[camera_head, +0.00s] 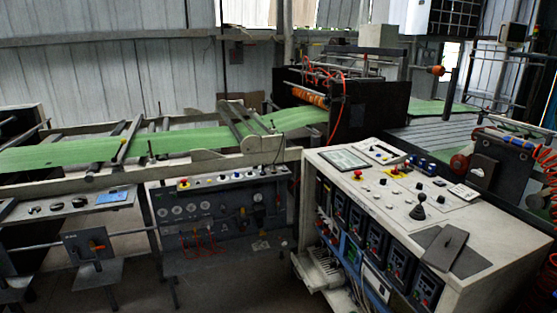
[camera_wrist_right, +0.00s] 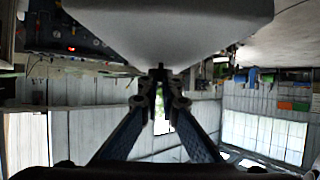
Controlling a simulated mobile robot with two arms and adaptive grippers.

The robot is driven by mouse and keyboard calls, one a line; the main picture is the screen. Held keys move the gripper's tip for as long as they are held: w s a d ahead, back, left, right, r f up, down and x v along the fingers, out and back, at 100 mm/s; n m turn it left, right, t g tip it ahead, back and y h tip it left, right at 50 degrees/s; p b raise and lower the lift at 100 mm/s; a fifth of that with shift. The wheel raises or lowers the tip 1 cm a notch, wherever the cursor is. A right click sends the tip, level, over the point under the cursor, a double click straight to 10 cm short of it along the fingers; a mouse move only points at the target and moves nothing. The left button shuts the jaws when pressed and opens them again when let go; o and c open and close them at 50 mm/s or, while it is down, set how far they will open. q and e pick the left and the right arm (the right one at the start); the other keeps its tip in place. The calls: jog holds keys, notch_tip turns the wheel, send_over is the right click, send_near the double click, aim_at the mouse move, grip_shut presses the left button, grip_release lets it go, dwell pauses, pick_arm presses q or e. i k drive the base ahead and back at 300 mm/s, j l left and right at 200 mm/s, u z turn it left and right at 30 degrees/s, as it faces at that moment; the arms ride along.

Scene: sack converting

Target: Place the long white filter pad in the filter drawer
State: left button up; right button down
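I cannot make out a long white filter pad or a filter drawer in either view. My right gripper (camera_wrist_right: 160,76) shows in the right wrist view. Its two dark fingers slant inward and come together at the tips, with nothing visible between them. A smooth pale grey surface fills the top of that view beyond the fingertips; I cannot tell what it is. Neither gripper is in the head view, and my left gripper is in no view.
A control console (camera_head: 490,225) with buttons and a joystick stands at the right front. A machine carrying a green web (camera_head: 180,140) runs across the middle. A lower control panel (camera_head: 220,215) is at centre left. Some dark floor (camera_head: 225,290) shows in front.

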aim_at(311, 273)
jog(key=i, duration=1.55)
